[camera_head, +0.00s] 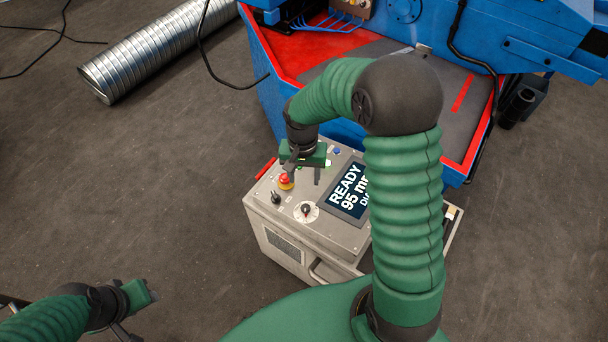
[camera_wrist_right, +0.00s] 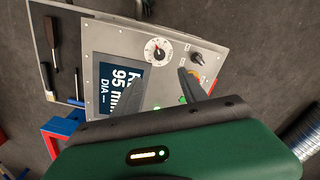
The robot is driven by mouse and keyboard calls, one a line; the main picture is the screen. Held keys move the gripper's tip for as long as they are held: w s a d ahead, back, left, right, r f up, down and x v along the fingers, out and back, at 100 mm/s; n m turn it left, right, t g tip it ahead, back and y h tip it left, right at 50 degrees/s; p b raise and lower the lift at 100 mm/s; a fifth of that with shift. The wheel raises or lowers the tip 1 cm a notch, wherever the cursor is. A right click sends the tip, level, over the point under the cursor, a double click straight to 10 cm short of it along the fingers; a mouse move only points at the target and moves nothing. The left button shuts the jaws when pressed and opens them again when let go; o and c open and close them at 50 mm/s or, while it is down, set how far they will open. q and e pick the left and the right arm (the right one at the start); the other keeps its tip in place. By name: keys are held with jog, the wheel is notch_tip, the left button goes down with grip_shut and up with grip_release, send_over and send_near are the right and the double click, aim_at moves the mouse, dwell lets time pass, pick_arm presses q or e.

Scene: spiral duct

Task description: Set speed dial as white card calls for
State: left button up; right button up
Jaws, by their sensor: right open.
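The grey control box (camera_head: 330,232) stands on the floor. Its top carries a white-ringed dial with a black knob (camera_head: 306,211), which also shows in the right wrist view (camera_wrist_right: 158,50). A second black knob (camera_head: 276,198) sits near the left corner, beside a red stop button (camera_head: 285,181). The screen (camera_head: 346,190) reads READY, 95 mm; my arm covers part of it. My right gripper (camera_head: 303,176) is open and empty above the panel, behind the dial and near the stop button. My left gripper (camera_head: 132,308) is low at left, away from the box. I cannot make out a white card.
A blue machine with a red-edged bed (camera_head: 300,70) stands behind the box. A spiral metal duct (camera_head: 150,50) lies on the floor at upper left. A screwdriver (camera_wrist_right: 50,55) lies in a tray beside the panel. Floor left of the box is clear.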

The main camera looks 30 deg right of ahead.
aim_at(305, 207)
jog(key=f+n+p, duration=0.3)
jog(key=f+p, duration=0.1)
jog(key=f, duration=0.1)
jog(key=f+n+p, duration=0.3)
jog(key=f+p, duration=0.1)
jog(key=f, duration=0.2)
jog(key=f+n+p, duration=0.3)
jog(key=f+p, duration=0.2)
jog(key=shift+s+d+f+n, duration=0.1)
jog(key=shift+s+f+n, duration=0.15)
jog(key=shift+n, duration=0.15)
jog(key=shift+d+f, duration=0.1)
jog(key=shift+f, duration=0.1)
jog(key=shift+c, duration=0.4)
jog(key=c, duration=0.5)
grip_shut()
